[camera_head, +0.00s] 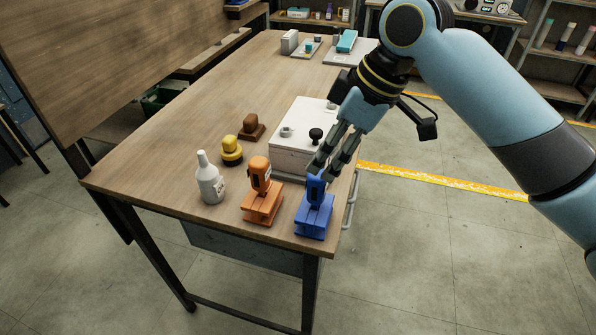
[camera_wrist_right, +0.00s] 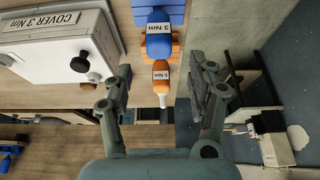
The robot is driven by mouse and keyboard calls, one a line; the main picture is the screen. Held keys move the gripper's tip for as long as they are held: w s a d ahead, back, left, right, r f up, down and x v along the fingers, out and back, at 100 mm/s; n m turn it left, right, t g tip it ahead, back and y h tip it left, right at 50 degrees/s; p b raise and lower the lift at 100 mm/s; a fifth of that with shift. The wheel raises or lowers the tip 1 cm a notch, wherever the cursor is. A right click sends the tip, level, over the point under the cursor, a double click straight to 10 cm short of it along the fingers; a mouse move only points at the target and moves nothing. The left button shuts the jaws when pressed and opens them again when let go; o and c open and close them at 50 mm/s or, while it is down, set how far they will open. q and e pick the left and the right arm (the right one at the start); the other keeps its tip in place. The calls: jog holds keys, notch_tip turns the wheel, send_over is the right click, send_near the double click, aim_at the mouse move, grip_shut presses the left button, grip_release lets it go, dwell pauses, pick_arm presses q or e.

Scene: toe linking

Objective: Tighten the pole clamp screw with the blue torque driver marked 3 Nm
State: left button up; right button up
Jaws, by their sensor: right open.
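The blue torque driver (camera_head: 316,188) stands upright in a blue stand (camera_head: 314,217) at the table's near right corner. In the right wrist view, the blue driver (camera_wrist_right: 158,42) carries a "3 Nm" label. My right gripper (camera_head: 327,166) is open, just above and behind the blue driver's head. In the wrist view, its spread fingers (camera_wrist_right: 160,70) have the drivers in line between and beyond them, with nothing held. I cannot make out a pole clamp screw for certain. My left gripper is not in view.
An orange driver (camera_head: 260,174) stands close left of the blue one, with a white bottle (camera_head: 208,181) beyond. A white box (camera_head: 292,161) with a black knob (camera_head: 316,135) is behind; its label reads "COVER 3 Nm" (camera_wrist_right: 45,22). Yellow (camera_head: 231,150) and brown (camera_head: 250,127) pieces stand left.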

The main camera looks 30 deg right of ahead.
aim_at(309, 187)
jog(key=x, duration=1)
jog(key=shift+s+d+f+p, duration=0.1)
jog(key=shift+p, duration=0.25)
jog(key=shift+c, duration=0.4)
grip_shut()
